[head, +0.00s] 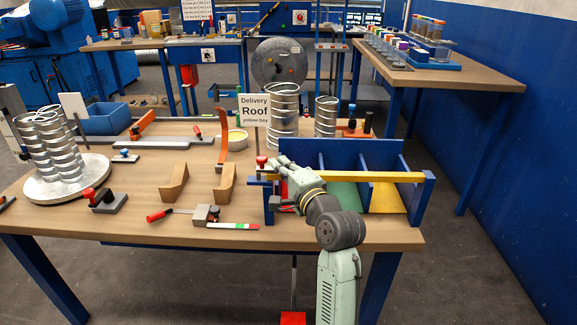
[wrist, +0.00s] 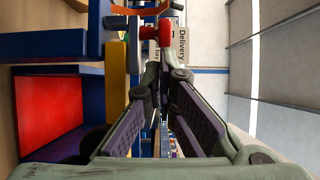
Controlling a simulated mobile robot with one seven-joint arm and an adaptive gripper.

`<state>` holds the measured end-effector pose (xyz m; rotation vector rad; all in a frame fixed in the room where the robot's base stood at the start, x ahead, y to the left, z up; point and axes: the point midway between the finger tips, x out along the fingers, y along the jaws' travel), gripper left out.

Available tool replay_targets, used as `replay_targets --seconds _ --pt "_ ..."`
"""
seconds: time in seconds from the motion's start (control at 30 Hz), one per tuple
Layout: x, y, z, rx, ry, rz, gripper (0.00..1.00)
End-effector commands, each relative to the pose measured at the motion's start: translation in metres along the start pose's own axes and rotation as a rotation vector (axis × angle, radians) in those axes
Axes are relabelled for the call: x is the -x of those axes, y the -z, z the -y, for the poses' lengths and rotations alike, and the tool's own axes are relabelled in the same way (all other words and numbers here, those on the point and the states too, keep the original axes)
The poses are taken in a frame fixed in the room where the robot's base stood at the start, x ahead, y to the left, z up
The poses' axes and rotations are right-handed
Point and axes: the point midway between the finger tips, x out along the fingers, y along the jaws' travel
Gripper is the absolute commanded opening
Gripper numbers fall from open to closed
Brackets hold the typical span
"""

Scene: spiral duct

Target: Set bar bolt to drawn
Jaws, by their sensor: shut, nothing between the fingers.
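The bar bolt is a long yellow bar (head: 375,177) lying across the front of a blue bin (head: 330,152). It reaches to the blue post at the bin's right end. In the wrist view the yellow bar (wrist: 117,95) runs along the left of my fingers. A red knob (head: 262,161) stands at the bar's left end; it also shows in the wrist view (wrist: 150,31), just beyond my fingertips. My gripper (head: 273,165) is shut and empty beside the knob; the wrist view shows its fingers (wrist: 161,72). I cannot tell whether they touch the knob.
The bin has a green compartment (head: 343,193) and a yellow compartment (head: 387,196); a red one (wrist: 48,103) shows in the wrist view. A "Delivery Roof" sign (head: 254,109) stands behind the knob. Wooden blocks (head: 225,183) and a red-handled tool (head: 160,215) lie to the left.

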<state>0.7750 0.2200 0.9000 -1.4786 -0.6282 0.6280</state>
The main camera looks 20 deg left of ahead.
Motion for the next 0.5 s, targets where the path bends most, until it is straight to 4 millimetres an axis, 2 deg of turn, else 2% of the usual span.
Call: replay_targets --seconds 0.27,0.5 --pt "-0.001 -0.002 0.000 -0.001 0.000 0.001 0.00" --pt "-0.018 -0.032 0.002 -0.003 -0.002 0.002 0.00"
